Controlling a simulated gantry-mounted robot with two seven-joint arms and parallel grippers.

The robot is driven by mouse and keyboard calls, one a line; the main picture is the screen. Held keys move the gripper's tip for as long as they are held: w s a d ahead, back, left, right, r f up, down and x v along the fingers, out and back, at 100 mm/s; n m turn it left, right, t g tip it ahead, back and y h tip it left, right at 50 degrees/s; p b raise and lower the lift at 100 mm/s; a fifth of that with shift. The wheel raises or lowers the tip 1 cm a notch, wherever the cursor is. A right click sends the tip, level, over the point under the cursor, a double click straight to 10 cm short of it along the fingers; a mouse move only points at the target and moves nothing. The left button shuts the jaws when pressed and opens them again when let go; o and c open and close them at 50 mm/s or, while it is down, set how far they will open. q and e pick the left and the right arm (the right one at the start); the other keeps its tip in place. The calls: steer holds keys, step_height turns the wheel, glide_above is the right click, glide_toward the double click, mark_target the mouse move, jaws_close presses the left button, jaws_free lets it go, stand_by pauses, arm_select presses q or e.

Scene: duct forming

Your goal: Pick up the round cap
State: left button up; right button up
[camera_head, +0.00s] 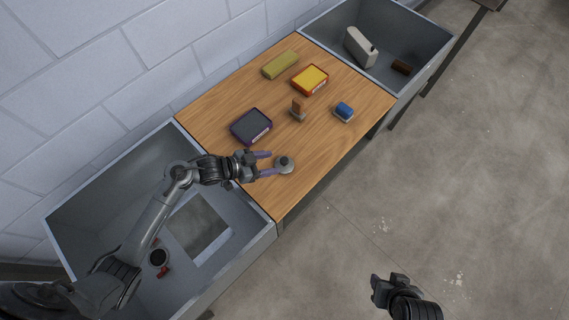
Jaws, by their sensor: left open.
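A small round grey cap (285,164) with a dark centre sits on the wooden table near its front left edge. My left gripper (271,164) comes in from the left, just above the table. Its two purple-tipped fingers are spread apart, with the cap at or just past the fingertips. Whether the fingers touch the cap I cannot tell. My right gripper (381,287) is at the bottom right, over the floor and away from the table; its fingers are too unclear to read.
On the table (225,104) are a dark purple-edged box (251,126), a yellow-red box (310,79), an olive block (280,65), a brown stamp-like piece (298,109) and a blue-topped piece (343,112). Grey bins (110,177) (440,62) flank it.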

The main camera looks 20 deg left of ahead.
mark_target(283, 160)
arm_select(q)
steer(key=shift+r+x, duration=0.15)
steer(key=shift+x, duration=1.45)
steer(key=shift+r+x, duration=0.15)
steer(key=shift+x, duration=1.45)
steer(key=shift+d, duration=0.1)
steer(key=c, duration=1.1)
